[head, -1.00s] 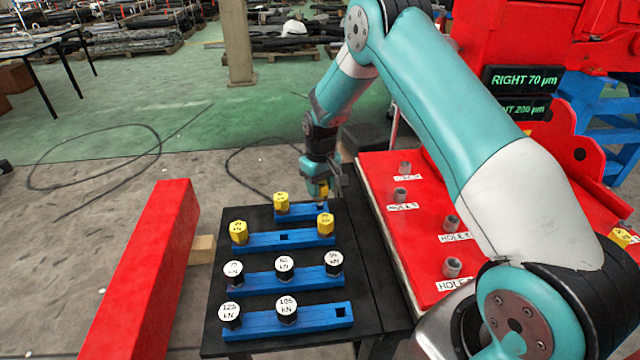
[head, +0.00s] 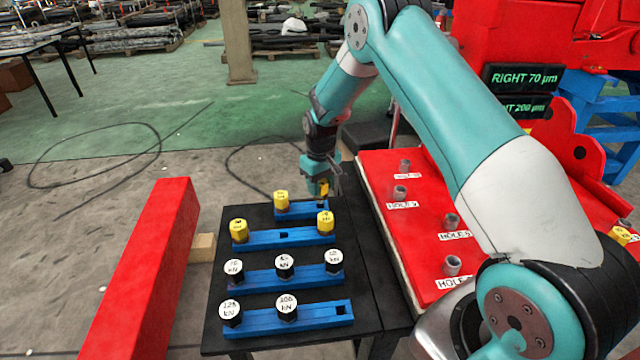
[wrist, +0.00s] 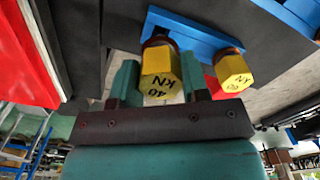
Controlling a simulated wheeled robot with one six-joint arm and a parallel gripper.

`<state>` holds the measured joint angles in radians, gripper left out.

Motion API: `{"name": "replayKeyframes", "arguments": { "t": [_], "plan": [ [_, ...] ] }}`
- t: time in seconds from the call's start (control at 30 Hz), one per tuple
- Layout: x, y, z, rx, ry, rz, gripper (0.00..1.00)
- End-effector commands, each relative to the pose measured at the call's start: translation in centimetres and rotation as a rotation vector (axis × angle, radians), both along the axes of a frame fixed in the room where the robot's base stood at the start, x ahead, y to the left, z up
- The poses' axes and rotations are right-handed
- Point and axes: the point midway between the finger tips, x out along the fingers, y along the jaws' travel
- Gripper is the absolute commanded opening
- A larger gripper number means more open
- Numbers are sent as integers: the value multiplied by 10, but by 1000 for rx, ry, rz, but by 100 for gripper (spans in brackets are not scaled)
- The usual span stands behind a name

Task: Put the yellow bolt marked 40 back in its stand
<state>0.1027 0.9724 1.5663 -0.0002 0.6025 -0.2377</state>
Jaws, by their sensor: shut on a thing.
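The yellow bolt marked 40 (wrist: 160,70) is between the jaws of my gripper (wrist: 158,88), which is shut on it. In the head view my gripper (head: 321,188) and this bolt (head: 323,188) are over the right end of the small rear blue stand (head: 300,213). A dark square hole (head: 319,205) shows just below the bolt. In the wrist view the bolt's dark lower part is close to the blue stand (wrist: 185,33); I cannot tell whether its tip is in the hole. Another yellow bolt (head: 281,200) stands at the stand's left end, also in the wrist view (wrist: 232,70).
Other blue stands on the black table (head: 255,345) hold yellow and white-topped bolts (head: 284,264). A red plate with labelled holes (head: 380,170) lies to the right. A red beam (head: 150,270) lies left. Floor behind the table is mostly clear.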

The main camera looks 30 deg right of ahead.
Motion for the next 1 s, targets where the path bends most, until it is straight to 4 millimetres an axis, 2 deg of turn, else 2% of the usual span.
{"name": "replayKeyframes", "arguments": {
  "t": [0.8,0.83,0.93,1.0],
  "plan": [
    [0,0,-34,0,0,0,15],
    [0,0,-32,0,-1,0,49],
    [0,0,-31,0,-1,0,71],
    [0,0,-31,0,0,0,71]
  ]
}}
